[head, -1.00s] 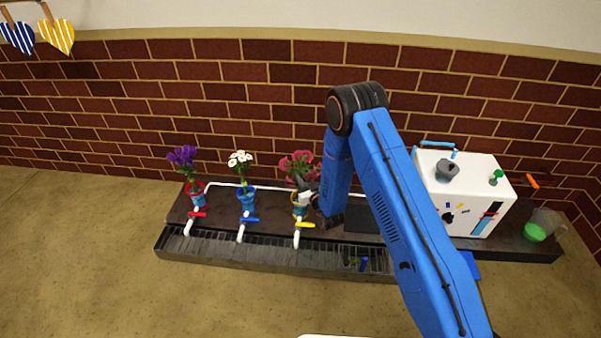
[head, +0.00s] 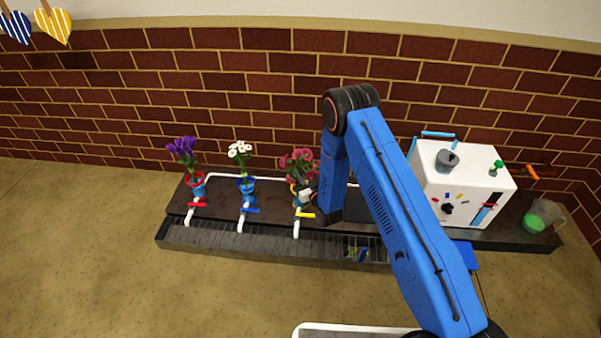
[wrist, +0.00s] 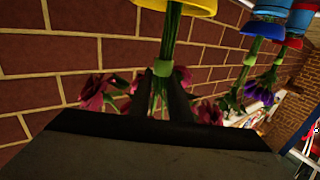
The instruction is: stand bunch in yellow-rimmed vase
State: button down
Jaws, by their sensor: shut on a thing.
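The pink bunch (head: 299,162) stands at the yellow-rimmed vase (head: 293,188), third from the left on the dark counter. In the wrist view, which looks turned over, the bunch's stems (wrist: 170,35) run to the yellow rim (wrist: 190,5) and vanish there. How deep they sit is hidden. My gripper (wrist: 162,88) is shut on the bunch at its stems, close to a green band, with pink blooms around the fingers.
A red-rimmed vase (head: 195,181) with purple flowers and a blue-rimmed vase (head: 246,186) with white flowers stand to the left. Taps with coloured handles stand in front, above a grated trough (head: 225,240). A white machine (head: 470,190) and a jug (head: 541,218) are to the right.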

jog(key=shift+f, duration=0.55)
dwell(0.9)
jog(key=c, duration=1.6)
grip_release()
jog(key=shift+o, duration=0.2)
jog(key=shift+s+d, duration=0.1)
jog(key=v, duration=1.7)
jog(key=shift+s, duration=0.1)
